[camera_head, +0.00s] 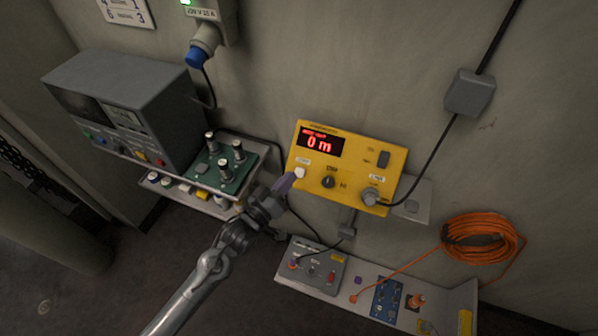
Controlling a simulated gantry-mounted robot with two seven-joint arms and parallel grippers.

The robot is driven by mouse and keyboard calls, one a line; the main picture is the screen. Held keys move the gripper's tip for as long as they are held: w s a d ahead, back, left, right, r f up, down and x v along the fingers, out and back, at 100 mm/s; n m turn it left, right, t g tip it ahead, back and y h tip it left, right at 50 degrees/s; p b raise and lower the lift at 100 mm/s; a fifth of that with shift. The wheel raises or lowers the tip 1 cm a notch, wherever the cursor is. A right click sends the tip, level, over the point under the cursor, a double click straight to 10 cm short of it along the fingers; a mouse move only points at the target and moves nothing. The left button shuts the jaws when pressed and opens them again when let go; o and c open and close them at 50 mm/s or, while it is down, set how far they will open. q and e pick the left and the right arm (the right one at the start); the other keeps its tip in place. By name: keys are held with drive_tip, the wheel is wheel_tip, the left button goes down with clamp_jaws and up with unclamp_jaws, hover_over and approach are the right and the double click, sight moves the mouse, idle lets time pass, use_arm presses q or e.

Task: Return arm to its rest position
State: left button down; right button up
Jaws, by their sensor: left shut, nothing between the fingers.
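My left gripper (287,184) is shut and empty. Its fingertips are just to the left of the white button (300,172) on the yellow instrument box (350,160); whether they touch the box I cannot tell. My left arm (205,275) reaches up from the bottom of the picture to the box. The box's red display (320,143) reads "0 m". A black knob (328,182) and a grey connector (370,196) are on its front. My right gripper is not in view.
A grey instrument (140,105) and a green board with posts (222,166) stand on a shelf at left. A lower shelf (455,300) holds a grey box (312,268) and a blue panel (386,298). An orange cable coil (480,240) hangs at right. Floor shows below the arm.

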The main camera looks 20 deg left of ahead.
use_arm(q)
drive_tip(key=shift+f, duration=0.1)
drive_tip(key=s+f+n+g+y, duration=0.1)
drive_tip(key=s+f+g, duration=0.1)
drive_tip(key=s+f, duration=0.4)
drive_tip(key=s+f+g+y, duration=0.1)
drive_tip(key=s+f+g, duration=0.15)
drive_tip(key=s, duration=0.55)
drive_tip(key=s+a+f+m+g+y, duration=0.1)
drive_tip(key=s+a+m+g+y, duration=0.25)
drive_tip(key=s+m+g, duration=0.9)
drive_tip(key=s+r+n+t+p, duration=0.3)
drive_tip(key=r+n+p, duration=0.3)
drive_tip(key=r+p, duration=1.2)
drive_tip(key=shift+s+r+h+p, duration=0.25)
drive_tip(key=shift+s+h+p, duration=0.1)
drive_tip(key=shift+s, duration=0.25)
